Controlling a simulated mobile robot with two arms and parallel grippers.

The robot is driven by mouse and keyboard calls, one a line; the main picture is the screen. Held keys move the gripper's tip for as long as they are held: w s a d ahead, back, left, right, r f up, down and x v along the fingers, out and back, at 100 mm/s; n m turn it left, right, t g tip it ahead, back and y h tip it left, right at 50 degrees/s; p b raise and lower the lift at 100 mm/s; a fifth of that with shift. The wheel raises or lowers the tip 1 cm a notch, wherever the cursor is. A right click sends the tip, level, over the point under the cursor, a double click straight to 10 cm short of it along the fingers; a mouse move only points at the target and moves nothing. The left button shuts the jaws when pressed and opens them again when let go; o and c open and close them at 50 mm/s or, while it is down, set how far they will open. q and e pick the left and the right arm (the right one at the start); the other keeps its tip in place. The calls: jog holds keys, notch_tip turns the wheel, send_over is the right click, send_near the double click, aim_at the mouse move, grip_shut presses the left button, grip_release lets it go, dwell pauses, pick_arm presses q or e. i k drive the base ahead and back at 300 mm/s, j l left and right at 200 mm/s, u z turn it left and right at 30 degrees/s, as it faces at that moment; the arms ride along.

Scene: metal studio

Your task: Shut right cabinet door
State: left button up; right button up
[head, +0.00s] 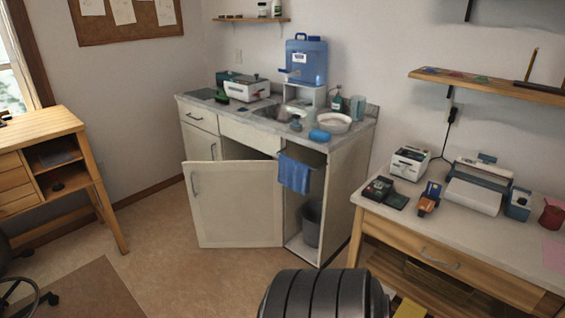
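The white cabinet (345,190) stands against the back wall under a grey countertop. Its large white door (238,207) stands open, swung out in front of the cabinet, with a metal handle (195,184) near its left edge. Dark interior shows above the door and to its right. A narrower left door (200,144) with its own handle looks closed. A blue towel (294,174) hangs at the upper front of the opening, and a grey bin (312,222) stands inside. Neither of my grippers is in view.
A wooden desk (95,188) stands at left and a white-topped workbench (480,235) at right. The counter holds a blue water jug (306,60), a bowl and other items. The brown floor (155,235) left of the open door is clear.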

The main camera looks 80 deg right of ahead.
aim_at(238, 204)
jog(key=z, duration=2.05)
jog(key=i, duration=0.2)
